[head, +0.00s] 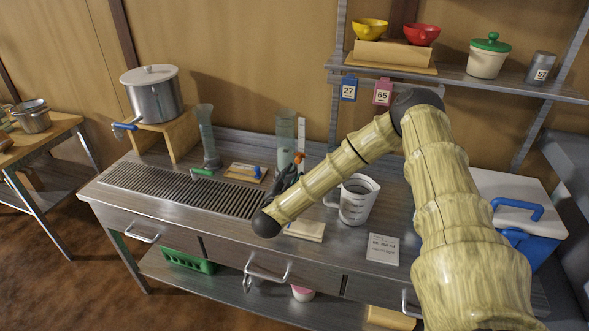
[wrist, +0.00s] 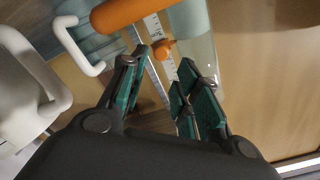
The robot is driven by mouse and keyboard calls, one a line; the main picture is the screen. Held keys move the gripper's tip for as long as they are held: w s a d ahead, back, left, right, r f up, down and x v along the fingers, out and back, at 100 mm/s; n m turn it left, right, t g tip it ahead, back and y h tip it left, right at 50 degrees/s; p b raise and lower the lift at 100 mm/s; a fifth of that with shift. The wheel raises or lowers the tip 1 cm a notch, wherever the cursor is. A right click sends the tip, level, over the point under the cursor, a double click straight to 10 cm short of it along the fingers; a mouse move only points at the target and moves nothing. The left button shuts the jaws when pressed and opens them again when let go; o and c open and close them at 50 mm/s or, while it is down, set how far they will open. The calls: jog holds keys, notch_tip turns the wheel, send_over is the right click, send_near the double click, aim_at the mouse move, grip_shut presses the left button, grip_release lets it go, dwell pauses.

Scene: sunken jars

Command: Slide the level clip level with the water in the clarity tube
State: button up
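The clarity tube (head: 286,128) is a clear upright cylinder near the back of the counter, with pale green water in its lower part. A white scale strip (head: 301,133) stands beside it. The orange level clip (head: 299,158) sits low on the strip. In the wrist view, a small orange piece (wrist: 163,48) lies against the strip, and a thick orange bar (wrist: 125,13) shows at the top; I cannot tell whether they are one part. The tube (wrist: 203,52) is beside them. My gripper (wrist: 163,75) is open, its fingertips just short of the small orange piece, with nothing between them.
A measuring jug (head: 358,203) stands right of my gripper. A second glass tube (head: 205,130) and a pot (head: 152,95) on a wooden stand are left. A slotted drain (head: 180,188) covers the left counter. A shelf (head: 460,76) with bowls hangs above.

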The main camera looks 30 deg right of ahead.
jog(key=shift+v, duration=1.75)
